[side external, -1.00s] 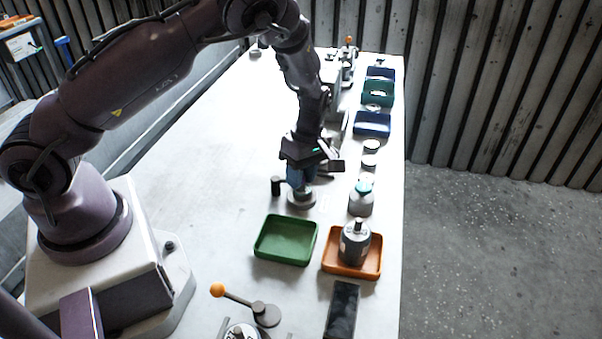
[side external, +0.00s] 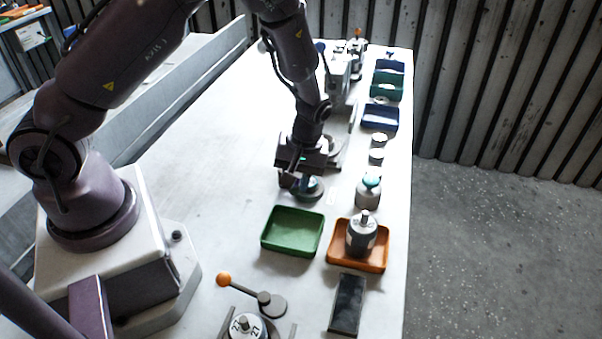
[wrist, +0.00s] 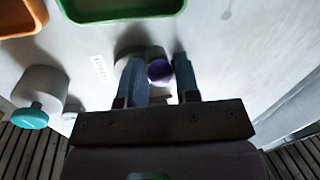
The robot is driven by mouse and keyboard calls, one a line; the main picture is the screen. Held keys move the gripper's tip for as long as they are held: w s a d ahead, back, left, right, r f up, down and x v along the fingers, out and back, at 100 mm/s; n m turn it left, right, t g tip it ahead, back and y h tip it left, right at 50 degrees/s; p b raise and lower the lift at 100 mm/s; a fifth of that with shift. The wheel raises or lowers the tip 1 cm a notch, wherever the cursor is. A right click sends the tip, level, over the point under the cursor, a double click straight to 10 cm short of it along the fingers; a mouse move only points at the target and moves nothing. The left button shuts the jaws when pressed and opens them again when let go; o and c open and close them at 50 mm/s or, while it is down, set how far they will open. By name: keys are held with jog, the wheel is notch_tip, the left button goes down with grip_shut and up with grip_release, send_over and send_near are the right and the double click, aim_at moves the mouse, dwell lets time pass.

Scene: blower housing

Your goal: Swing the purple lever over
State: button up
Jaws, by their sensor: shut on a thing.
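The purple lever shows in the wrist view as a round purple knob (wrist: 159,70). My gripper (wrist: 160,78) has one finger on each side of this knob and is shut on it. In the side external view my gripper (side external: 297,182) is low over the table, beside the lever's round grey base (side external: 313,189). The base lies partly behind the gripper, to its right. The lever's arm and knob are hidden by the gripper in that view.
A green tray (side external: 266,246) and an orange tray (side external: 378,265) holding a grey canister (side external: 361,234) stand in front. A teal-topped jar (side external: 368,192) stands to the right. An orange-knobbed lever (side external: 245,289) is nearer the camera. The table left of my gripper is clear.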

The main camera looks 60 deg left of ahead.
jog(key=m, duration=0.1)
jog(key=s+m, duration=0.1)
jog(key=m, duration=0.1)
jog(key=s+m, duration=0.1)
jog(key=shift+a+m+t+y, duration=0.3)
jog(key=shift+a+t+y, duration=0.05)
jog(key=shift+t+y, duration=0.05)
jog(key=shift+s+a+m+t, duration=0.1)
jog(key=shift+s+a+m, duration=0.15)
jog(key=shift+m, duration=0.5)
jog(key=shift+s+a+m+t, duration=0.1)
jog(key=shift+s+m, duration=0.2)
jog(key=shift+m, duration=0.4)
jog(key=shift+s+a+m+t, duration=0.1)
jog(key=shift+s+a+m, duration=0.15)
jog(key=shift+m, duration=0.5)
jog(key=shift+o, duration=0.2)
jog(key=o, duration=0.8)
jog(key=shift+s, duration=0.15)
jog(key=shift+o, duration=0.2)
notch_tip(320, 180, up, 13)
jog(key=d, duration=0.2)
jog(key=shift+w+d, duration=0.2)
jog(key=shift+d, duration=0.05)
jog(key=shift+f, duration=0.1)
